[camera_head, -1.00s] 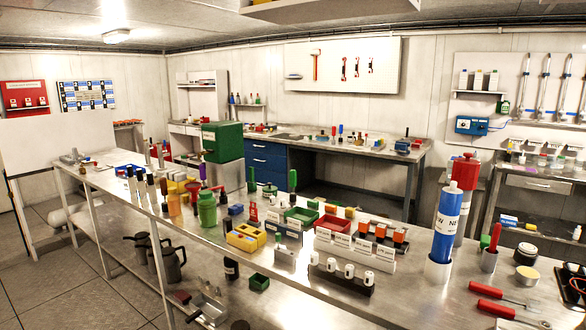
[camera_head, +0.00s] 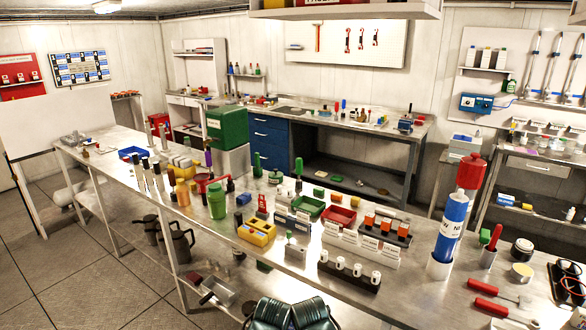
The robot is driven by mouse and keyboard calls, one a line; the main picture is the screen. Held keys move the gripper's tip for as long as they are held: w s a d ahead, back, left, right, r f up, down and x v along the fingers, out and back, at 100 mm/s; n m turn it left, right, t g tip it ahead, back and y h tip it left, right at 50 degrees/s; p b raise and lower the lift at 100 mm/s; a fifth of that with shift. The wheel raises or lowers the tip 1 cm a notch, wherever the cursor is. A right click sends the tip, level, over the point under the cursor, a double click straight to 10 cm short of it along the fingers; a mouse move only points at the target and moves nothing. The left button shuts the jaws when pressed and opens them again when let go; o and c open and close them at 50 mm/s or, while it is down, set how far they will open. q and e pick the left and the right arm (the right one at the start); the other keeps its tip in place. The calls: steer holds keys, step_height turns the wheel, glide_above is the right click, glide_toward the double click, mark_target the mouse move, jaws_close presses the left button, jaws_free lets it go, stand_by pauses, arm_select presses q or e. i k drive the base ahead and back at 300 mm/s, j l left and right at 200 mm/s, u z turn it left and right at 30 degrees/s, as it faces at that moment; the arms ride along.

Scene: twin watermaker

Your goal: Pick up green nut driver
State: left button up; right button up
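Two upright green-handled tools stand on the long steel bench. One green handle (camera_head: 257,164) is near the back edge, right of the green box. The other green handle (camera_head: 299,168) stands a little to its right, behind the green tray. I cannot tell which of them is the green nut driver.
Red-handled tools (camera_head: 488,306) lie at right. Floor is clear at lower left.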

mark_target(299, 160)
steer(key=i+j, duration=0.25)
steer(key=j, duration=0.15)
steer(key=i+j, duration=0.25)
steer(key=j, duration=0.2)
steer(key=i+j, duration=0.25)
steer(key=j, duration=0.15)
steer(key=i+j, duration=0.2)
steer(key=j, duration=0.25)
steer(key=i+j, duration=0.25)
steer(key=j, duration=0.15)
steer(key=i+j, duration=0.25)
steer(key=j, duration=0.15)
steer(key=i+j, duration=0.25)
steer(key=j, duration=0.2)
steer(key=i+j, duration=0.25)
steer(key=j, duration=0.15)
steer(key=j+z, duration=0.15)
steer(key=z, duration=2.05)
steer(key=i+j, duration=0.05)
steer(key=j, duration=0.05)
